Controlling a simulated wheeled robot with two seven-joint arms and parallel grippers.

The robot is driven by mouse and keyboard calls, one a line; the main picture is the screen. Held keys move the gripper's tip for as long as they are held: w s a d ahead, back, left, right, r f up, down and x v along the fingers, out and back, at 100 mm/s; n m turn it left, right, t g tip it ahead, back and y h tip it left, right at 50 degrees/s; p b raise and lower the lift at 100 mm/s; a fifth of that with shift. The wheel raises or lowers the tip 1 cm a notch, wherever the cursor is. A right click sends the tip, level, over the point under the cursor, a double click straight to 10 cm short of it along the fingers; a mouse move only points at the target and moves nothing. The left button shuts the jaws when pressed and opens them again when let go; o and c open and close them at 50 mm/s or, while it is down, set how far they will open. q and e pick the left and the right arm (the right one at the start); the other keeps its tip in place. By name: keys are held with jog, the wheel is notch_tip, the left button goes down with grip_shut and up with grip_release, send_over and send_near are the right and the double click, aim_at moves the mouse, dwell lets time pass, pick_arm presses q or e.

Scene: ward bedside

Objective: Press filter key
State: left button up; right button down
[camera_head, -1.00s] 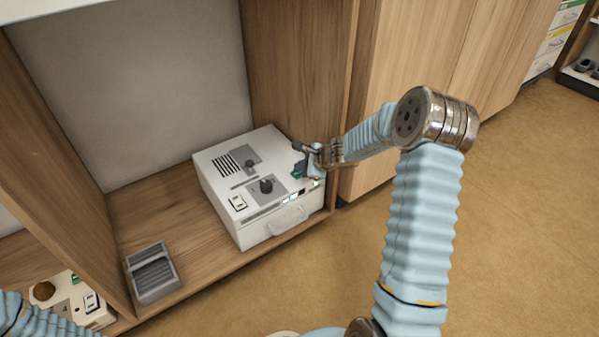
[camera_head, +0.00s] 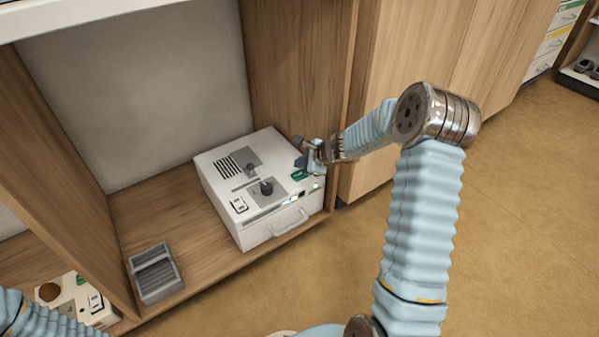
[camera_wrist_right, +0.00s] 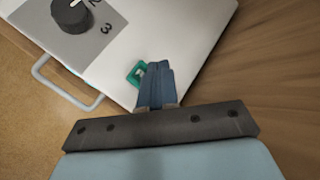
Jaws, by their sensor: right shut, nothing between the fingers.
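A white box-shaped device (camera_head: 222,178) stands on the wooden shelf. Its top has a black dial (camera_head: 267,188) on a grey panel, a white switch (camera_head: 239,205) and a slotted vent. A green-framed key (camera_head: 298,175) lies near its right corner; in the right wrist view the green frame (camera_wrist_right: 134,75) shows beside my fingertips, partly covered by them. My right gripper (camera_head: 305,158) is shut and empty, over that corner of the device. In the right wrist view its closed blue fingers (camera_wrist_right: 153,82) overlap the key; I cannot tell whether they touch it. My left gripper is out of view.
A grey ribbed tray-like object (camera_head: 155,274) sits on the shelf left of the device. Another panel with a brown knob (camera_head: 48,291) is at lower left, near my left arm. The shelf between is bare.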

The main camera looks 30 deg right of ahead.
aim_at(302, 176)
jog(key=shift+r+p, duration=1.3)
jog(key=shift+r, duration=0.65)
jog(key=shift+f, duration=0.1)
